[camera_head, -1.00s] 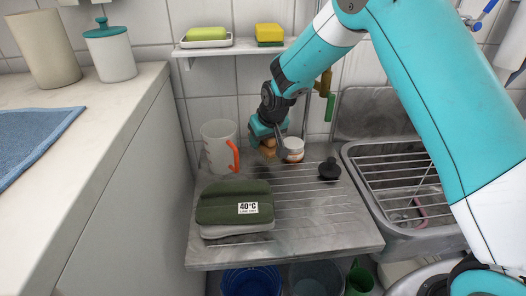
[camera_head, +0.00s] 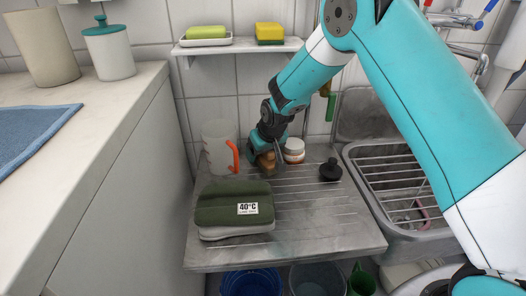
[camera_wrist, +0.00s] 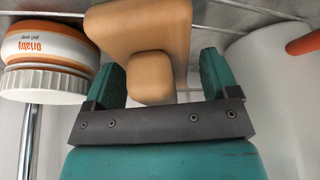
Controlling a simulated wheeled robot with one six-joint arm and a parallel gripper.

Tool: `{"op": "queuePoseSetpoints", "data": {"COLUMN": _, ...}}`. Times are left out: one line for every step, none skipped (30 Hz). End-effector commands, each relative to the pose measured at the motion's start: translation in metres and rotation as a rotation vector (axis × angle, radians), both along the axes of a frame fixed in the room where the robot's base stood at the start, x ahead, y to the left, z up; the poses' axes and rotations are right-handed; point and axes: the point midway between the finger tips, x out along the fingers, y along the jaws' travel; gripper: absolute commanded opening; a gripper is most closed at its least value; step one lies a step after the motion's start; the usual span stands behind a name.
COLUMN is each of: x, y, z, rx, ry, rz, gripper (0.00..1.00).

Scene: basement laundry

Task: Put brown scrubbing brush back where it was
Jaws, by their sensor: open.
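The brown scrubbing brush (camera_head: 267,161) is at the back of the metal draining board (camera_head: 310,222), partly hidden by my gripper (camera_head: 266,150). In the wrist view the brush (camera_wrist: 150,40) shows a smooth brown block with a rounded knob towards me. My gripper (camera_wrist: 162,78) is open, with one teal finger on each side of the knob. A gap shows beside each finger. The brush's underside is hidden.
A white jar with an orange band (camera_wrist: 45,50) stands close beside the brush. A white jug with an orange handle (camera_head: 217,148) stands on the other side. A green folded cloth (camera_head: 234,204) lies in front; a black plunger-like object (camera_head: 330,171) stands right.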

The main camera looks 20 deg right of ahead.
Motion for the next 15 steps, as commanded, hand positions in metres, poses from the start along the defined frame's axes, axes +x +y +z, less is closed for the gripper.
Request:
{"op": "queuePoseSetpoints", "data": {"x": 0.000, "y": 0.000, "z": 0.001, "rx": 0.000, "ry": 0.000, "rz": 0.000, "gripper": 0.81}}
{"op": "queuePoseSetpoints", "data": {"x": 0.000, "y": 0.000, "z": 0.002, "rx": 0.000, "ry": -0.001, "rz": 0.000, "gripper": 0.81}}
{"op": "queuePoseSetpoints", "data": {"x": 0.000, "y": 0.000, "z": 0.005, "rx": 0.000, "ry": -0.001, "rz": 0.000, "gripper": 0.81}}
{"op": "queuePoseSetpoints", "data": {"x": -0.001, "y": 0.000, "z": 0.008, "rx": 0.000, "ry": -0.002, "rz": 0.000, "gripper": 0.81}}
{"op": "queuePoseSetpoints", "data": {"x": -0.002, "y": 0.000, "z": 0.011, "rx": 0.000, "ry": -0.002, "rz": 0.000, "gripper": 0.81}}
{"op": "queuePoseSetpoints", "data": {"x": -0.004, "y": -0.001, "z": 0.017, "rx": 0.000, "ry": -0.002, "rz": 0.000, "gripper": 0.81}}
{"op": "queuePoseSetpoints", "data": {"x": -0.006, "y": -0.001, "z": 0.022, "rx": 0.001, "ry": -0.003, "rz": 0.000, "gripper": 0.81}}
{"op": "queuePoseSetpoints", "data": {"x": -0.008, "y": -0.002, "z": 0.028, "rx": 0.001, "ry": -0.004, "rz": 0.000, "gripper": 0.81}}
{"op": "queuePoseSetpoints", "data": {"x": -0.012, "y": -0.002, "z": 0.036, "rx": 0.001, "ry": -0.003, "rz": 0.000, "gripper": 0.81}}
{"op": "queuePoseSetpoints", "data": {"x": -0.014, "y": -0.003, "z": 0.043, "rx": 0.001, "ry": -0.004, "rz": 0.000, "gripper": 0.81}}
{"op": "queuePoseSetpoints", "data": {"x": -0.017, "y": -0.003, "z": 0.050, "rx": 0.001, "ry": -0.003, "rz": 0.000, "gripper": 0.81}}
{"op": "queuePoseSetpoints", "data": {"x": -0.021, "y": -0.004, "z": 0.058, "rx": 0.001, "ry": -0.003, "rz": 0.000, "gripper": 0.81}}
{"op": "queuePoseSetpoints", "data": {"x": -0.023, "y": -0.005, "z": 0.065, "rx": 0.001, "ry": -0.004, "rz": 0.000, "gripper": 0.81}}
{"op": "queuePoseSetpoints", "data": {"x": -0.026, "y": -0.005, "z": 0.070, "rx": 0.001, "ry": -0.003, "rz": 0.000, "gripper": 0.81}}
{"op": "queuePoseSetpoints", "data": {"x": -0.029, "y": -0.006, "z": 0.078, "rx": 0.001, "ry": -0.004, "rz": 0.000, "gripper": 0.81}}
